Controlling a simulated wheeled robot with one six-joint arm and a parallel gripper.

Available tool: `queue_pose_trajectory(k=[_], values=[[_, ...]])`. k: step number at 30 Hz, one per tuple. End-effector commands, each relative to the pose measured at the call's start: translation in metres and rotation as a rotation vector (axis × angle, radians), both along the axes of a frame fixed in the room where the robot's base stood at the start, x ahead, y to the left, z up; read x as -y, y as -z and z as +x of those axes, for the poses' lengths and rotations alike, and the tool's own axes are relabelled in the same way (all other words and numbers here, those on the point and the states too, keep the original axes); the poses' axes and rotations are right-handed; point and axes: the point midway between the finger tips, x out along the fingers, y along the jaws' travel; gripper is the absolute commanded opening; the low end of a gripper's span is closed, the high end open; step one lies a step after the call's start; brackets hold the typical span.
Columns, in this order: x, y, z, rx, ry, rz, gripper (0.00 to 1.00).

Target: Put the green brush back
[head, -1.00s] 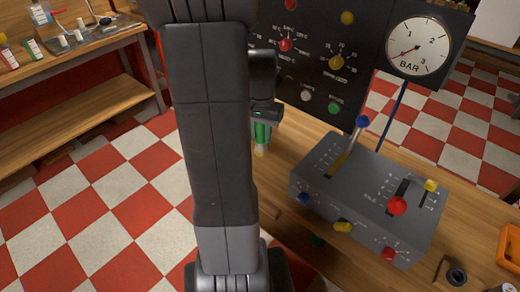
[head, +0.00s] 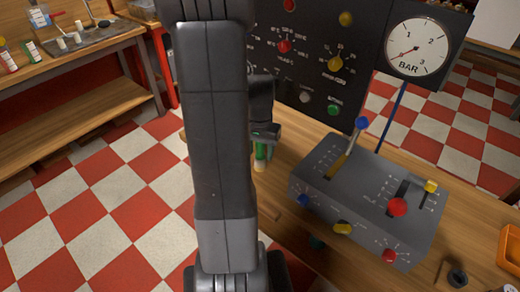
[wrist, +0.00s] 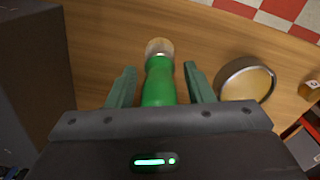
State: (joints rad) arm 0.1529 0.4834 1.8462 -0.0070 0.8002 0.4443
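The green brush (wrist: 159,82) shows in the wrist view between my two fingers, its pale end away from my palm. Wood shows on both sides of it, so my gripper (wrist: 159,72) looks open around it, with gaps to both fingers. My arm hides part of that area. I cannot tell whether the pale end touches the bench.
A round, metal-rimmed thing with a tan face (wrist: 247,83) lies right of the brush in the wrist view. The grey control box (head: 365,205) with coloured knobs stands close by. Behind are a dark panel (head: 300,75) and a pressure gauge (head: 417,47). A side bench (head: 90,75) stands at left.

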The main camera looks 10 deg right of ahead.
Motion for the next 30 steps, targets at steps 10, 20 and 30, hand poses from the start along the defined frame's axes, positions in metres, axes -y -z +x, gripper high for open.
queue_pose_trajectory(k=[10, 20, 30], values=[[0.000, -0.004, 0.000, 0.000, 0.000, 0.000, 0.48], [0.000, -0.061, 0.001, 0.007, 0.000, -0.001, 0.48], [-0.001, -0.117, -0.001, 0.002, 0.000, 0.000, 0.48]])
